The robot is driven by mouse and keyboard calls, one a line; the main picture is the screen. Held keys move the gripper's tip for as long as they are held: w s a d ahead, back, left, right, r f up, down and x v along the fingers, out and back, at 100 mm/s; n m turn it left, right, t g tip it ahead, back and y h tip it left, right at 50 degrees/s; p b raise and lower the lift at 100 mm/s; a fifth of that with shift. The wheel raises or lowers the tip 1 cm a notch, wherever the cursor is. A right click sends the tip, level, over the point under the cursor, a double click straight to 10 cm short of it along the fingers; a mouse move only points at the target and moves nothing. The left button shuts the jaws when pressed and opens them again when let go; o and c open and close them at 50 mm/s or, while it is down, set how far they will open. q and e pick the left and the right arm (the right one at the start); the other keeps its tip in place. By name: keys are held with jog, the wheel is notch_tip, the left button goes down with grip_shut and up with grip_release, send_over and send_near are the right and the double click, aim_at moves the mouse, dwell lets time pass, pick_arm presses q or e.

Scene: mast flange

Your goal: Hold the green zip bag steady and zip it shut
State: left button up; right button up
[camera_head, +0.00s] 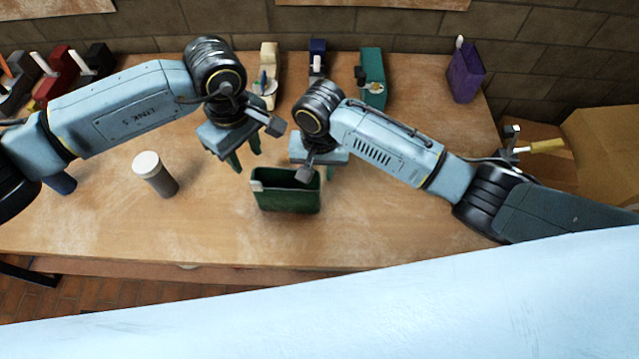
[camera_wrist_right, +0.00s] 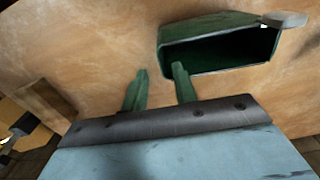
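The green zip bag (camera_head: 287,197) stands on the table near the middle, its dark mouth open toward the top. A pale tab (camera_head: 257,186) sits at the left end of its rim. In the right wrist view the bag (camera_wrist_right: 205,44) shows its open mouth, with the pale tab (camera_wrist_right: 285,20) at the far right corner. My left gripper (camera_head: 246,162) is open and empty, above and left of the bag. My right gripper (camera_wrist_right: 160,70) is open and empty, its two green fingers apart and beside the bag, not around it. In the head view its fingers are mostly hidden.
A grey cylinder with a white lid (camera_head: 155,174) stands left of the bag. Cream (camera_head: 268,70), blue (camera_head: 317,62) and teal (camera_head: 372,78) objects line the back, with a purple holder (camera_head: 464,74) at back right. The table right of the bag is clear.

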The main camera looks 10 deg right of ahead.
aim_at(255, 183)
notch_tip(255, 183, down, 9)
jog(key=shift+f, duration=0.1)
dwell(0.4)
grip_shut()
pick_arm(q)
jog(key=shift+o, duration=0.8)
notch_tip(255, 183, down, 11)
jog(key=m, duration=1.1)
